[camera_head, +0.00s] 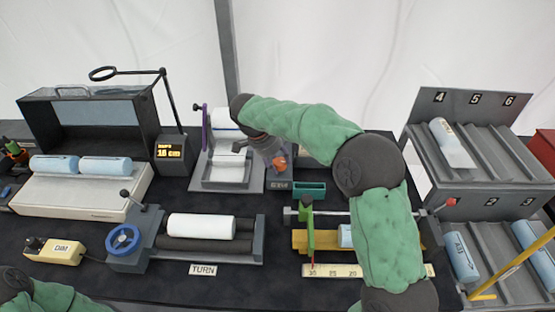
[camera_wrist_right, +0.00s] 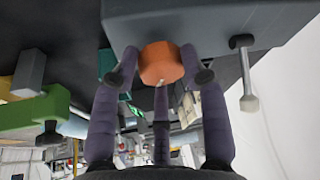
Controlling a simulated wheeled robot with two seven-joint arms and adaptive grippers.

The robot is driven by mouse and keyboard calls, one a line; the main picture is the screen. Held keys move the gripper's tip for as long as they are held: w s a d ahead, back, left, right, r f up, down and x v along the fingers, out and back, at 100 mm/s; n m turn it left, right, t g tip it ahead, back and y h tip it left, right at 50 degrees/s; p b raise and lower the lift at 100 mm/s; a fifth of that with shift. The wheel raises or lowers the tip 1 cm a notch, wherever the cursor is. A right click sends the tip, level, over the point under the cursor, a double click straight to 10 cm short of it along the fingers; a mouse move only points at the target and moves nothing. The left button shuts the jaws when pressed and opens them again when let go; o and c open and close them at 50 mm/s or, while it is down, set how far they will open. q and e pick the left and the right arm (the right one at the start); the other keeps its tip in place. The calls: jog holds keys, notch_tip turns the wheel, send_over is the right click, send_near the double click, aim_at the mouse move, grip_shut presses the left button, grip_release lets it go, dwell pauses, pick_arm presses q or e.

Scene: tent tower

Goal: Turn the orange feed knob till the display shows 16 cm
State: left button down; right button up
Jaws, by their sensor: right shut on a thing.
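The orange feed knob (camera_head: 279,161) sits on the front of the grey feed machine (camera_head: 240,178) at the back middle. The right wrist view shows the orange knob (camera_wrist_right: 160,62) close up, between the purple fingers. My right gripper (camera_wrist_right: 160,78) is shut on the knob. In the head view the right gripper (camera_head: 268,150) is partly hidden by its own wrist. The display (camera_head: 170,154) on a dark box left of the machine shows yellow digits that read 16 cm. My left gripper is not in view; only part of my left arm shows at the bottom left corner.
A turning stand with a white roll (camera_head: 201,227) and blue handwheel (camera_head: 123,240) is in front. A numbered rack (camera_head: 475,150) with rolls stands at right. A small green tray (camera_head: 309,190) lies near the knob. A grey lever (camera_wrist_right: 246,75) hangs beside the knob.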

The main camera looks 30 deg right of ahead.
jog(key=shift+w+d+r+m, duration=0.25)
jog(key=shift+d+r+m, duration=0.05)
jog(key=shift+r, duration=0.1)
jog(key=o, duration=1.1)
jog(key=shift+f, duration=0.2)
jog(key=shift+s, duration=0.1)
jog(key=shift+a, duration=0.1)
jog(key=v, duration=1.2)
